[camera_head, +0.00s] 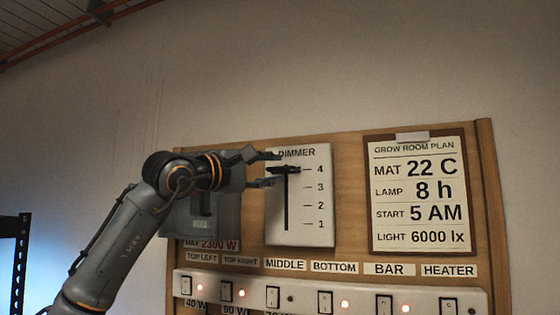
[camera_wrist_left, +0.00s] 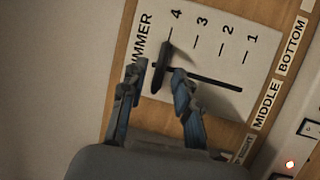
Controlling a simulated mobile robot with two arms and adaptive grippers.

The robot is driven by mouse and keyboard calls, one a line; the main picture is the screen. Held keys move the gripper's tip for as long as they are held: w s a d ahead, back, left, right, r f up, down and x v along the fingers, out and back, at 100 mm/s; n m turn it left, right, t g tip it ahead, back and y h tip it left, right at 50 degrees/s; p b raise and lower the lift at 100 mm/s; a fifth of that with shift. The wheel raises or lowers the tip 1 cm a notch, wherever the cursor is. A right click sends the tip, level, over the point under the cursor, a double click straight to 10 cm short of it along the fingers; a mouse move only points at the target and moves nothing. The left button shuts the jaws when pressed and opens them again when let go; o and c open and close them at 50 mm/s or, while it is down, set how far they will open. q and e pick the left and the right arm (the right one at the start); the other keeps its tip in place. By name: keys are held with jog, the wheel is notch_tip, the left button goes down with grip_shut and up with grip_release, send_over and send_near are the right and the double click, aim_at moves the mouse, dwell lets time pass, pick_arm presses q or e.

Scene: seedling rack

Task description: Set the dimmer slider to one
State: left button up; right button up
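The white dimmer panel (camera_head: 314,215) is fixed to a wooden board, with a vertical slot and marks 4 at the top down to 1. The black slider knob (camera_head: 287,170) is at the top of the slot, level with mark 4. My left gripper (camera_head: 273,169) is in front of the panel at the knob's height, its fingers spread. In the left wrist view the knob (camera_wrist_left: 160,70) appears between the two open fingertips (camera_wrist_left: 160,74), with visible gaps; whether either touches it I cannot tell. The slot below the knob is free. My right gripper is not in view.
A grow room plan sheet (camera_head: 418,198) hangs right of the dimmer. Below runs a white switch strip (camera_head: 360,302) with several switches and red lights. A grey box (camera_head: 222,228) behind my left arm is partly hidden. A dark rack (camera_head: 14,260) stands far left.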

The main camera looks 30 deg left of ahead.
aim_at(278, 168)
pick_arm(q)
jog(key=shift+p+x, duration=0.45)
jog(key=shift+x, duration=1.25)
grip_shut()
